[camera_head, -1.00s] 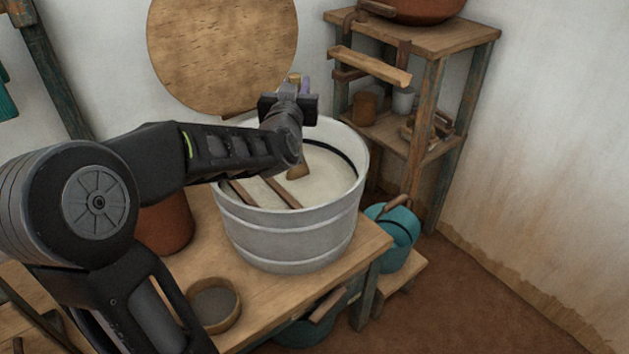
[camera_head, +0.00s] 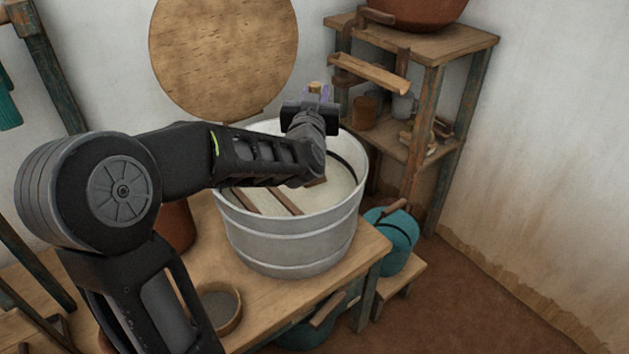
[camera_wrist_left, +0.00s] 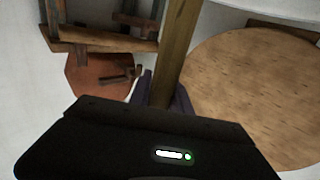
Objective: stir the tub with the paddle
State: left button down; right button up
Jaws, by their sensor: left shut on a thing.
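The grey metal tub (camera_head: 290,240) stands on a wooden table and holds a pale liquid (camera_head: 335,190). My left gripper (camera_head: 318,92) is above the tub, toward its back right side. It is shut on the wooden paddle, whose handle (camera_wrist_left: 178,50) runs up through the jaws in the left wrist view. In the head view the paddle's top (camera_head: 314,87) shows just above the jaws. My arm hides most of its lower part, and only a small brown piece shows at the liquid. My right gripper is not in view.
A round wooden board (camera_head: 223,55) leans on the wall behind. A shelf (camera_head: 435,45) stands at the back right, a teal can (camera_head: 398,238) right of the table. A round sieve (camera_head: 222,305) sits in front.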

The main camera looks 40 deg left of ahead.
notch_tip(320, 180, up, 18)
jog(key=p, duration=1.8)
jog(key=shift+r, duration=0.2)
dwell(0.4)
